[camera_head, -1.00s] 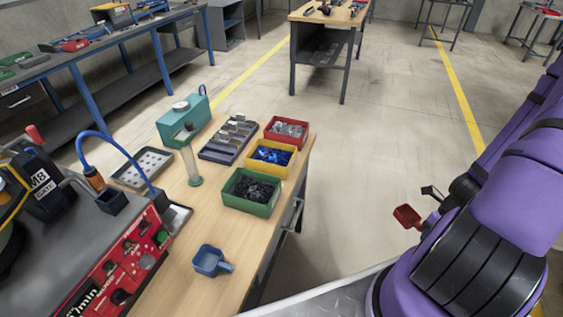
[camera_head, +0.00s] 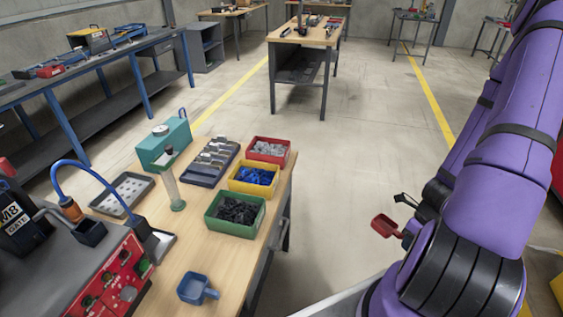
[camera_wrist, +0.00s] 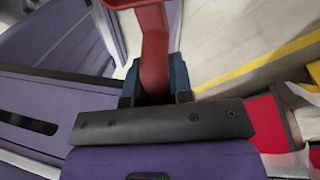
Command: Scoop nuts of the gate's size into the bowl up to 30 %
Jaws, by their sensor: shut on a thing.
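My gripper (camera_wrist: 155,82) is shut on the handle of a red scoop (camera_wrist: 154,48) in the wrist view. In the head view the red scoop (camera_head: 384,225) is held over open floor, right of the table and apart from it; its bowl's contents cannot be made out. On the table, a green bin (camera_head: 233,229) holds black pieces, a yellow bin (camera_head: 252,187) blue pieces, and a red bin (camera_head: 266,157) grey pieces. A blue scoop (camera_head: 196,289) lies at the front. The gate sign (camera_head: 17,217) reads M8 on a black unit at left. The bowl is not clearly in view.
A red control panel (camera_head: 118,275), a grey tray (camera_head: 125,195), a teal device (camera_head: 163,145), a clear cylinder (camera_head: 172,188) and a dark rack (camera_head: 211,163) occupy the table. The floor (camera_head: 340,170) right of it is clear. Other workbenches stand farther back.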

